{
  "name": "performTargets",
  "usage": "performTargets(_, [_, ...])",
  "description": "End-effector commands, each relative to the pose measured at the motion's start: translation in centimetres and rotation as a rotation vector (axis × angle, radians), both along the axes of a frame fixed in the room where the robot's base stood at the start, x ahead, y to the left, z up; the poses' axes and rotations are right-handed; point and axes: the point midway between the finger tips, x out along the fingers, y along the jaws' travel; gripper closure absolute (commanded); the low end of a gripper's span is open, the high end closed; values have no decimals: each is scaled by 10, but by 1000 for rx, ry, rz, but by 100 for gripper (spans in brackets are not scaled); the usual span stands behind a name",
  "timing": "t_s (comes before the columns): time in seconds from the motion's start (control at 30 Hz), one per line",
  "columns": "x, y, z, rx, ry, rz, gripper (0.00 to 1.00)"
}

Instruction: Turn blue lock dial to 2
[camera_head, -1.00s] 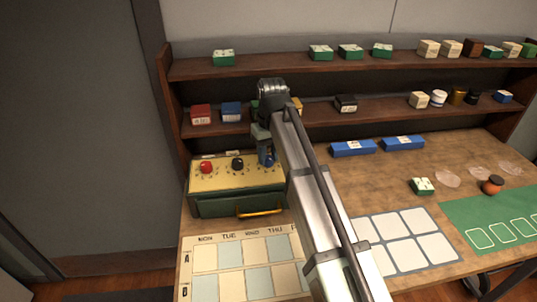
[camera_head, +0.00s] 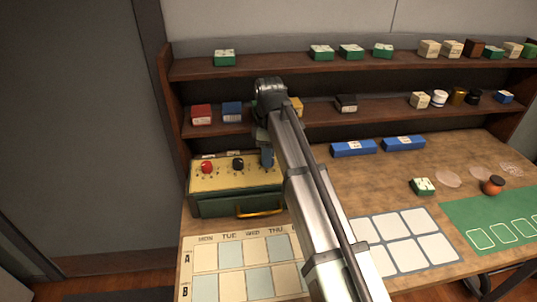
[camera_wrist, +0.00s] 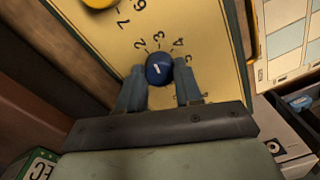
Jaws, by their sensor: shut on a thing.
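A green box with a yellow top panel (camera_head: 222,181) stands at the left of the table, with a red dial (camera_head: 207,167) and a black dial (camera_head: 238,164) on it.
A yellow handle (camera_head: 260,212) is on the box front. A shelf (camera_head: 330,117) with small boxes and jars stands behind. A weekday chart (camera_head: 230,240) lies in front. Two blue boxes (camera_head: 353,149) lie to the right.

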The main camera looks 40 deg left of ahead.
Motion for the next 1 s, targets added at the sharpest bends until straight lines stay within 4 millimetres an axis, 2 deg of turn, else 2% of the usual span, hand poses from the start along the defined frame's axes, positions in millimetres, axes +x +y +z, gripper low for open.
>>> performTargets(0.4, [-1, -1, -1, -2, 2, 186, 96])
performTargets(0.97, [-1, -1, -1, -2, 2, 211, 96])
performTargets(1.0, [-1, -1, -1, -2, 2, 210, 61])
